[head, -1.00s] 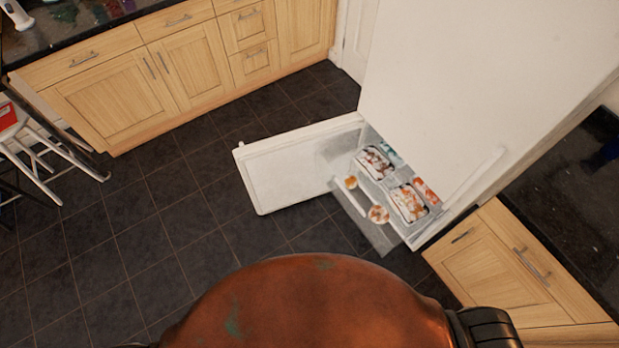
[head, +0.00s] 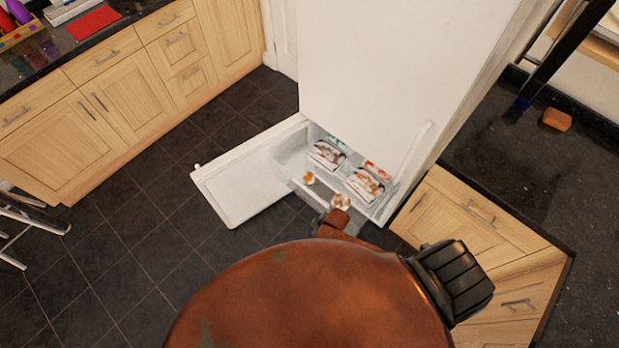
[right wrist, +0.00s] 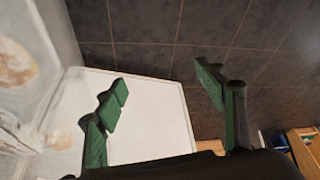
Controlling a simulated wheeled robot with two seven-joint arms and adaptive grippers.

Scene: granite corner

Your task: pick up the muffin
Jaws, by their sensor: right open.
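A small round orange-brown item (head: 309,178) lies in the open bottom drawer of the white fridge; it looks like a muffin, but it is too small to be sure. A second, paler round item (head: 342,201) lies nearer, close to my right arm's copper link. Blurred food in pale packaging (right wrist: 16,62) is left of the fingers. My left gripper is out of view.
The drawer (head: 299,189) also holds packaged food (head: 366,185). The open white door (head: 248,182) stands left of it and shows behind the fingers in the right wrist view (right wrist: 150,118). A brown block (head: 557,120) sits on the right counter.

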